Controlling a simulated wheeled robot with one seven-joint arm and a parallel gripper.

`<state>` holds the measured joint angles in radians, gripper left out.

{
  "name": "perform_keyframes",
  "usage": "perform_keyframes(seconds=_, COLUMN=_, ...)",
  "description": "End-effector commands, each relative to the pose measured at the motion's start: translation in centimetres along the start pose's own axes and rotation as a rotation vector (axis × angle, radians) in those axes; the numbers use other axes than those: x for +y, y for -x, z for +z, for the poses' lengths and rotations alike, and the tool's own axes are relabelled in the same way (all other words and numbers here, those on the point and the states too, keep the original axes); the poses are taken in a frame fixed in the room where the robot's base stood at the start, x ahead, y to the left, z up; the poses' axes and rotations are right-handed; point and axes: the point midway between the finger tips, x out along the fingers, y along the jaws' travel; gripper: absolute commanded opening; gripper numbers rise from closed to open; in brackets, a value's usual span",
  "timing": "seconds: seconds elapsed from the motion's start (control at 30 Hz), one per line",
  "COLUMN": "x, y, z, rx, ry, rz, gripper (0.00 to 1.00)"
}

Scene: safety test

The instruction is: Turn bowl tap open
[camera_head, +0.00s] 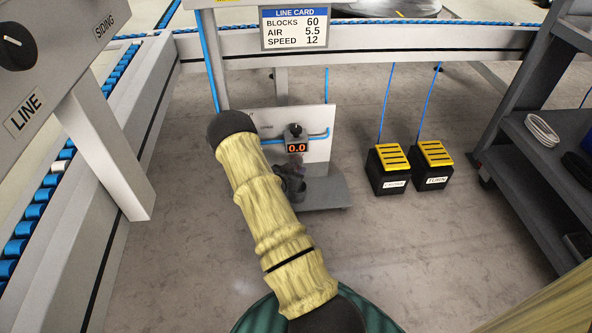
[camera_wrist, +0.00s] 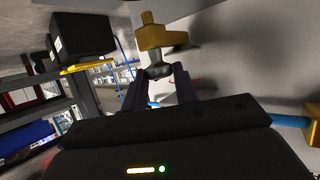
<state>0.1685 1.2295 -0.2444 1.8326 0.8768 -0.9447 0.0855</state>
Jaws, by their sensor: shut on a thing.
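The bowl tap (camera_wrist: 163,38) shows in the wrist view as a brass-coloured T-shaped piece with a grey rounded part below it in the picture. My gripper (camera_wrist: 160,75) has its two dark fingers on either side of that grey part, closed on it. In the head view my gripper (camera_head: 294,172) is at the small air unit on a pale panel (camera_head: 318,148), just below a display (camera_head: 297,148) reading 0.0. My arm and gripper hide the tap in that view.
A black knob (camera_head: 295,130) and blue hoses sit by the display. Two black boxes with yellow tops (camera_head: 388,168) (camera_head: 433,165) stand on the floor to the right. A grey shelf cart (camera_head: 545,150) is at far right. A line card (camera_head: 295,27) reads air 5.5.

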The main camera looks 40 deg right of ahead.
Motion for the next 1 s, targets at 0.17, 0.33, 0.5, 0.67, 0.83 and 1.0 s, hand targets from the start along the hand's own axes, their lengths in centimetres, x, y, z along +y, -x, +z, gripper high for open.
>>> perform_keyframes(seconds=0.17, x=0.28, y=0.02, z=-0.27, rx=0.002, ry=0.024, rz=-0.049, gripper=0.06)
perform_keyframes(seconds=0.33, x=0.39, y=-0.02, z=-0.14, rx=0.000, ry=0.043, rz=-0.098, gripper=0.06)
perform_keyframes(seconds=0.5, x=0.40, y=-0.06, z=0.00, rx=-0.001, ry=0.044, rz=-0.107, gripper=0.06)
perform_keyframes(seconds=0.67, x=0.41, y=-0.06, z=0.01, rx=-0.001, ry=0.044, rz=-0.106, gripper=0.06)
perform_keyframes(seconds=0.83, x=0.33, y=-0.01, z=0.03, rx=-0.001, ry=0.045, rz=-0.108, gripper=0.50)
perform_keyframes(seconds=1.0, x=0.21, y=0.04, z=0.05, rx=-0.001, ry=0.045, rz=-0.110, gripper=0.50)
